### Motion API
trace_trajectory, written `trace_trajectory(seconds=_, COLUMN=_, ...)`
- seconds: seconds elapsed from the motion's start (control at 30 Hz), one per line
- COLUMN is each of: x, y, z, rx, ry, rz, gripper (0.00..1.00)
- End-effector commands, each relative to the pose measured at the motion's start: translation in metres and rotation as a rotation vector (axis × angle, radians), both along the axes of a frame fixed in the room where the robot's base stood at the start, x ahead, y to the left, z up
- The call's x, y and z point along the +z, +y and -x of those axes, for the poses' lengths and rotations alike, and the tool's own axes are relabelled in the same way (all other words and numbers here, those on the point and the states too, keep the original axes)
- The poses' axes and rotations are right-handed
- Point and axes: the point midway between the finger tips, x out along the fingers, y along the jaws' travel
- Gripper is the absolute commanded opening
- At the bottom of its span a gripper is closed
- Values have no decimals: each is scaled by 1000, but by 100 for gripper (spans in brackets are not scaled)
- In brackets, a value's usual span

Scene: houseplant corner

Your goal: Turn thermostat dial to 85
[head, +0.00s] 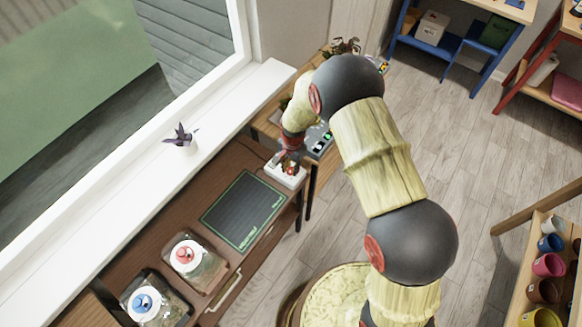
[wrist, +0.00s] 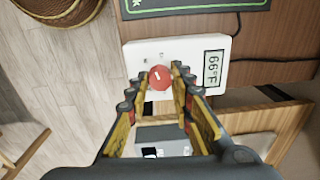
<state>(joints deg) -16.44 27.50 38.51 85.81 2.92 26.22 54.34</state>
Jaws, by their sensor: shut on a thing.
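The thermostat is a white box (wrist: 192,52) on the brown bench. Its small display (wrist: 214,69) appears to read 66°F, turned sideways in the wrist view. Its round red dial (wrist: 160,76) has a short white mark. My gripper (wrist: 162,84) is shut on the dial, one finger on each side of it. In the head view the thermostat (head: 283,177) sits at the bench's right end, with my gripper (head: 290,160) over it partly hiding the dial. The display cannot be read there.
A dark mat with a green border (head: 243,211) lies beside the thermostat. A small potted plant (head: 182,139) is on the windowsill.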

Motion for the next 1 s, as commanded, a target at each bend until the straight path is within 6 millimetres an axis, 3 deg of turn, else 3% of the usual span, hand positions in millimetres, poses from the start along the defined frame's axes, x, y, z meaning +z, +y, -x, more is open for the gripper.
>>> trace_trajectory(seconds=0.5, x=1, y=1, z=-1, rx=-397, ry=-2, rz=-2, gripper=0)
trace_trajectory(seconds=1.0, x=1, y=1, z=-2, rx=-515, ry=-3, rz=-2, gripper=0)
